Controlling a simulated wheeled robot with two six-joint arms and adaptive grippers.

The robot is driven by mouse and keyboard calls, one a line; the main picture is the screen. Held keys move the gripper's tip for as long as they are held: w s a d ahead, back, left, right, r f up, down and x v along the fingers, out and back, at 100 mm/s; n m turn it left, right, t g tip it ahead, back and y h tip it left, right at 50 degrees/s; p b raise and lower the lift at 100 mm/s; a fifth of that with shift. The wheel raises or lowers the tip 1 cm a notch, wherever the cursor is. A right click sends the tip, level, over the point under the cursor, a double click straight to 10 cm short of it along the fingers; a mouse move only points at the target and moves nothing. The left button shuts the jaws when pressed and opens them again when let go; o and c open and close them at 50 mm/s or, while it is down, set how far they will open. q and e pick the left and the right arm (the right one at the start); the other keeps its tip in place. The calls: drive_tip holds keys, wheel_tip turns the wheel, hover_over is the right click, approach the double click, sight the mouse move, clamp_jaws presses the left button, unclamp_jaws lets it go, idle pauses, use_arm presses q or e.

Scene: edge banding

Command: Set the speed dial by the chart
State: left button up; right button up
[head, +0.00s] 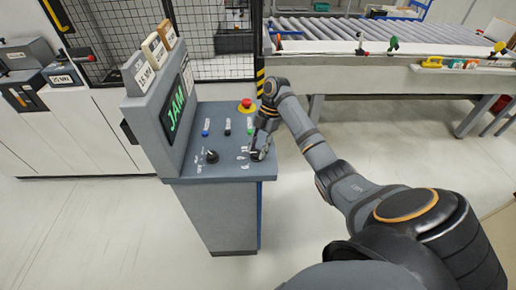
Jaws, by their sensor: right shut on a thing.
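A grey control console (222,225) stands at centre left. Its screen (177,107) shows "JAM" in green letters. On its sloped top are a black knob (211,157) at the left, blue and black buttons in a row, and a red emergency stop (246,104) on yellow. My right gripper (257,153) points down at the right front of the panel and is shut on a dial there. The gripper mostly hides that dial; a few printed numbers show beside it. I cannot make out a speed chart. My left gripper is not in view.
A roller conveyor (350,30) and a long bench (400,75) with small coloured items run along the back right. A wire mesh fence (130,35) stands behind the console. Grey-white cabinets (50,130) fill the left. The floor around the console is clear.

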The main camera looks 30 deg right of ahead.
drive_tip(key=o, duration=1.2)
drive_tip(key=shift+c, duration=0.2)
